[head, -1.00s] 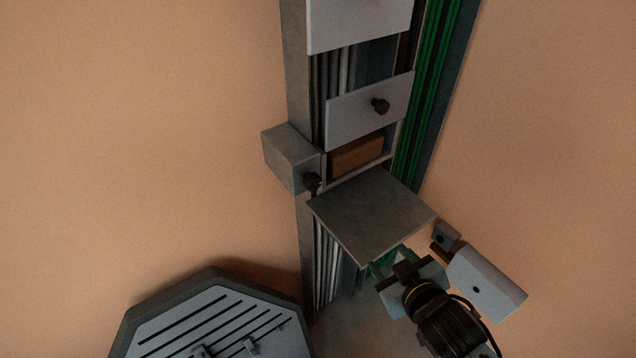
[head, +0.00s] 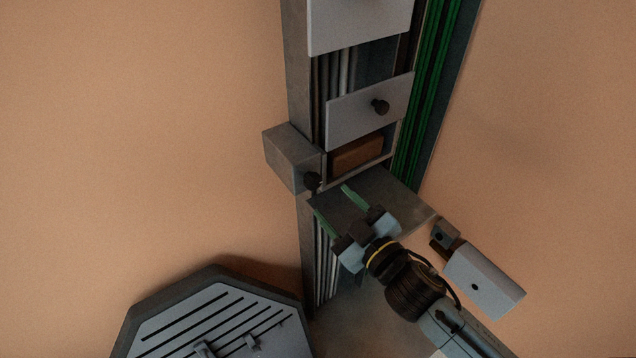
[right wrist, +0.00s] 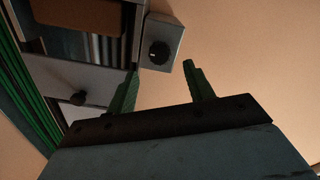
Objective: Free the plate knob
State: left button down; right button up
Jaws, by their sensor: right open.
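A dark round knob (head: 312,181) sits on the grey side block (head: 288,158) at the column's left edge. It also shows in the right wrist view (right wrist: 159,52), beyond the fingertips and between their lines. I cannot tell which is the plate knob. My right gripper (head: 332,200) is open and empty, its green fingers over the grey shelf and pointing at the side block's knob, apart from it. My left gripper is out of view.
A brown block (head: 358,153) sits in a recess below the pale plate. The grey shelf (head: 405,192) juts out beneath it. A pale box (head: 485,280) is at lower right. A slotted octagonal tray (head: 215,320) is at lower left. Green strips run along the column's right.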

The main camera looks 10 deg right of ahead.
aim_at(316, 185)
jog(key=x, duration=0.6)
jog(key=shift+w+a, duration=0.1)
jog(key=shift+w, duration=0.2)
jog(key=c, duration=1)
jog(key=shift+o, duration=0.2)
